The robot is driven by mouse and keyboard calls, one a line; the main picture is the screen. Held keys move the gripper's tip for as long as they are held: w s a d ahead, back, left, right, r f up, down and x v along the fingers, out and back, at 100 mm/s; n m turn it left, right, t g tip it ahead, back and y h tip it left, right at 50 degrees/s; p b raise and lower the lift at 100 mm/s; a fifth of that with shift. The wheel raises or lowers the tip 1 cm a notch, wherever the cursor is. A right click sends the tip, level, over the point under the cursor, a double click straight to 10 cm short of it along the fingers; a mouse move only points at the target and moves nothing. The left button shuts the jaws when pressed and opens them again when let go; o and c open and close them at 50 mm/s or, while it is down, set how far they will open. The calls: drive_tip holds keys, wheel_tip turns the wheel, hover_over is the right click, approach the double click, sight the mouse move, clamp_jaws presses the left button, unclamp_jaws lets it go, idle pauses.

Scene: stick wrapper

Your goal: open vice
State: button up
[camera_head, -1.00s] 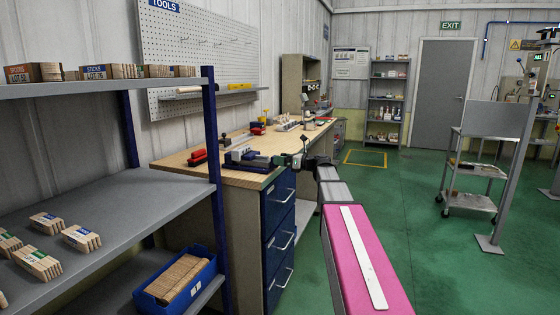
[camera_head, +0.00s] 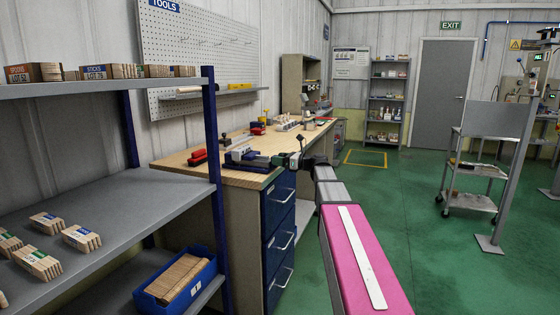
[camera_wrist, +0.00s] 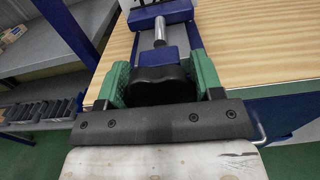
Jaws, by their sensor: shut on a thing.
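The vice (camera_head: 245,157) sits on the near end of the wooden workbench (camera_head: 185,160). In the wrist view its blue body (camera_wrist: 162,15) and bright metal screw (camera_wrist: 160,32) point toward me. A dark lobed knob (camera_wrist: 160,86) is at its near end. My gripper (camera_wrist: 160,82) has green fingers on both sides of this knob and is shut on it. In the head view my gripper (camera_head: 295,160) is at the bench's right edge, at the vice's handle end. The vice's jaws are too small or cut off to judge their gap.
Blue drawers (camera_head: 280,235) are under the bench. The green floor at right is mostly open.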

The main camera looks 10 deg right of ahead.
drive_tip(key=shift+n, duration=0.7)
drive_tip(key=o, duration=0.9)
drive_tip(key=v, duration=1.1)
